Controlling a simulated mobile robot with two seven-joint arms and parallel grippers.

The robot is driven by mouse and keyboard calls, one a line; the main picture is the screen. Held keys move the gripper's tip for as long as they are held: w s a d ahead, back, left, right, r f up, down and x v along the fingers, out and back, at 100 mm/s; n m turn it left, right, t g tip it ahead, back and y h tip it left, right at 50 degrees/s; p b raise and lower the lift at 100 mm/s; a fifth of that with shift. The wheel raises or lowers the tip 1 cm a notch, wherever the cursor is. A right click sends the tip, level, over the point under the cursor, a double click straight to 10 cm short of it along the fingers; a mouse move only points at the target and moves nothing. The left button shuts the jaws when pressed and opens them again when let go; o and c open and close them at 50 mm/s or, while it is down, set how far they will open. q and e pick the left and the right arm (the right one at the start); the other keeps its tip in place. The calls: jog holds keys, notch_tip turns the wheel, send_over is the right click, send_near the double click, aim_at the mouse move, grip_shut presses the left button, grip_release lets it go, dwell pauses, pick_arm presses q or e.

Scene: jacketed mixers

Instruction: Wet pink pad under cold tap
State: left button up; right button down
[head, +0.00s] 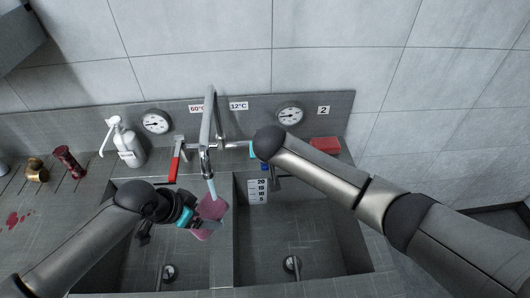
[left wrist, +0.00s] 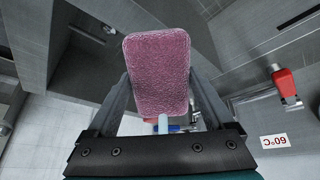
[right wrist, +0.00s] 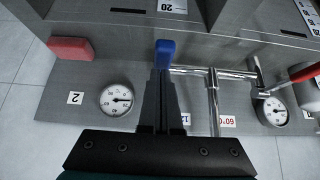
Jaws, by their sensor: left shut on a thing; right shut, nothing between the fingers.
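The pink pad (head: 211,209) is held over the left part of the sink, below the spout (head: 207,150). A pale blue water stream (head: 212,187) runs from the spout down to the pad. My left gripper (head: 194,215) is shut on the pad. In the left wrist view the pad (left wrist: 160,72) sits between the fingers, its surface dark and mottled. The blue cold tap handle (right wrist: 165,53) is at the tips of my right gripper (right wrist: 162,88), which is shut and empty. In the head view my right arm mostly hides that gripper; part of the blue handle (head: 264,167) shows.
The red hot lever (head: 175,165) is left of the spout. A white pump bottle (head: 128,147) stands at the back left, a red block (head: 325,145) at the back right. Two gauges (head: 156,122) (head: 290,113) are on the back panel. The right basin (head: 300,235) is clear.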

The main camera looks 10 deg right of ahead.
jog(key=shift+s+f, duration=0.25)
jog(key=shift+f, duration=0.4)
jog(key=shift+s+f, duration=0.2)
jog(key=shift+f, duration=0.45)
jog(key=shift+r, duration=1.2)
notch_tip(320, 180, up, 3)
jog(key=shift+f, duration=0.15)
jog(key=s+v, duration=0.1)
jog(key=v, duration=0.9)
jog(key=shift+f, duration=0.3)
